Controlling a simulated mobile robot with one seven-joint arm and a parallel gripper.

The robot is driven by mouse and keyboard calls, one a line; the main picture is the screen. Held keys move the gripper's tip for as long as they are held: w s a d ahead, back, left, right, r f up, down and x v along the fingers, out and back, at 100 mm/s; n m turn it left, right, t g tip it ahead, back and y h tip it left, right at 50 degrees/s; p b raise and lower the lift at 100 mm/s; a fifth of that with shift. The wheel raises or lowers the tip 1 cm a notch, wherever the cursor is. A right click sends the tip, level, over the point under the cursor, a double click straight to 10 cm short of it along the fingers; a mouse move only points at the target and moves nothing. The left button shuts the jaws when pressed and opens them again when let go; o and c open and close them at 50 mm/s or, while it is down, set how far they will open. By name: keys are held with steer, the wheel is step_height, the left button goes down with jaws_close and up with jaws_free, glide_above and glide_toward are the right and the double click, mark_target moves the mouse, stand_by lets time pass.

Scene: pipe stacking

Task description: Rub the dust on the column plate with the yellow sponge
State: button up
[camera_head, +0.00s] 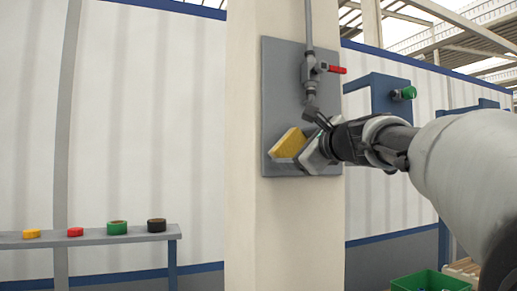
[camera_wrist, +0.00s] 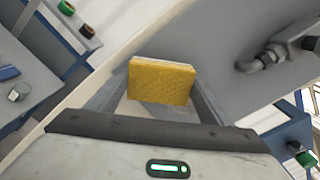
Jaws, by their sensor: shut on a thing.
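The grey column plate (camera_head: 283,75) is fixed on the pale column. My gripper (camera_head: 300,146) is at the lower part of the plate, shut on the yellow sponge (camera_head: 289,142). In the wrist view the sponge (camera_wrist: 162,82) sits between the two fingers, with a pale layer along its top edge. The sponge is close to the plate, but I cannot tell whether it touches it. The plate also shows at the upper right of the wrist view (camera_wrist: 215,60). No dust can be made out; my gripper and the sponge hide part of the plate.
A pipe with a red-handled valve (camera_head: 314,68) runs down the plate just above my gripper. A grey bench (camera_head: 95,237) at left holds yellow, red, green and black rings. A blue frame with a green knob (camera_head: 405,93) stands at right. A green crate (camera_head: 430,281) is below.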

mark_target(307, 138)
steer(key=shift+p+x, duration=0.3)
steer(key=shift+x, duration=0.6)
steer(key=shift+d, duration=0.1)
steer(key=shift+w+d+p, duration=1.45)
steer(key=shift+w+d, duration=0.85)
steer(key=shift+d, duration=4.55)
steer(key=shift+s+a+b, duration=0.4)
steer(key=shift+s+a, duration=0.35)
steer(key=shift+a, duration=1.6)
steer(key=shift+s+a+b, duration=0.45)
steer(key=shift+s+a, duration=0.35)
steer(key=shift+a, duration=1.55)
steer(key=shift+s+a+b, duration=0.4)
steer(key=shift+s+a, duration=0.35)
steer(key=shift+a, duration=1.55)
steer(key=shift+r+p, duration=1.2)
steer(key=shift+r, duration=0.1)
steer(key=shift+w+d+f, duration=0.1)
steer(key=shift+w+d, duration=0.2)
steer(key=shift+d, duration=0.6)
steer(key=shift+w+d, duration=0.3)
steer(key=shift+d, duration=0.65)
steer(key=w+d+p, duration=0.2)
steer(key=w+d, duration=0.1)
steer(key=d, duration=0.7)
steer(key=shift+w+p, duration=0.2)
steer(key=shift+p, duration=0.1)
